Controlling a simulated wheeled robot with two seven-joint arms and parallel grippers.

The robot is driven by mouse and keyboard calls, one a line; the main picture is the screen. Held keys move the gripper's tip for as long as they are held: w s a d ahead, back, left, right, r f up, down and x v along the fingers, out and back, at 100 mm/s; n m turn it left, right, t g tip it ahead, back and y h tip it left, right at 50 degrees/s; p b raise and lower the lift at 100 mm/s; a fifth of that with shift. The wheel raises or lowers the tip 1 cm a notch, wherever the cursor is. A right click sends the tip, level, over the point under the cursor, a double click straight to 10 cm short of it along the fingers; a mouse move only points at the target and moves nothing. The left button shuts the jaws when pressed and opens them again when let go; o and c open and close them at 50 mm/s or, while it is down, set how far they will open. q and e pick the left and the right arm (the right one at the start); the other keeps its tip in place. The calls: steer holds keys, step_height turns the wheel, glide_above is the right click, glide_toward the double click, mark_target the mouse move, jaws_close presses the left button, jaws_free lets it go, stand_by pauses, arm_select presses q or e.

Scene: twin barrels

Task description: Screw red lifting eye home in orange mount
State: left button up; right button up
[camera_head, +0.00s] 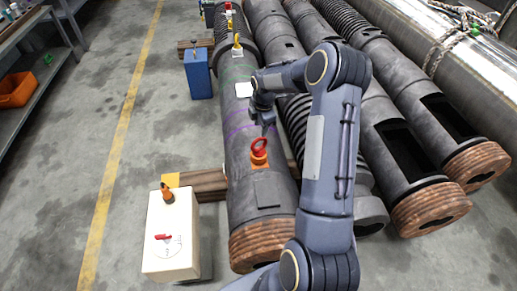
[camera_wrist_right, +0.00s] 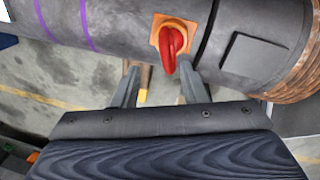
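The red lifting eye (camera_head: 259,144) stands in the orange mount (camera_head: 259,160) on top of the dark barrel (camera_head: 239,150). In the right wrist view the red eye (camera_wrist_right: 171,47) appears as a tilted ring above the square orange mount (camera_wrist_right: 157,39). My right gripper (camera_head: 267,125) is just beyond the eye in the head view. In the right wrist view its fingers (camera_wrist_right: 161,75) are spread apart, with the lower end of the ring showing between their tips. I cannot tell whether they touch it. How far the eye is threaded is hidden. My left gripper is not in view.
A white box (camera_head: 170,250) with a red piece and an orange fitting stands left of the barrel. A blue box (camera_head: 197,75) stands farther back. More dark barrels (camera_head: 400,130) lie on the right. The floor at left is clear, and a shelf holds an orange bin (camera_head: 16,90).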

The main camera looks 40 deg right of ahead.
mark_target(261, 140)
steer(key=shift+f+b, duration=2.15)
steer(key=shift+f, duration=1.7)
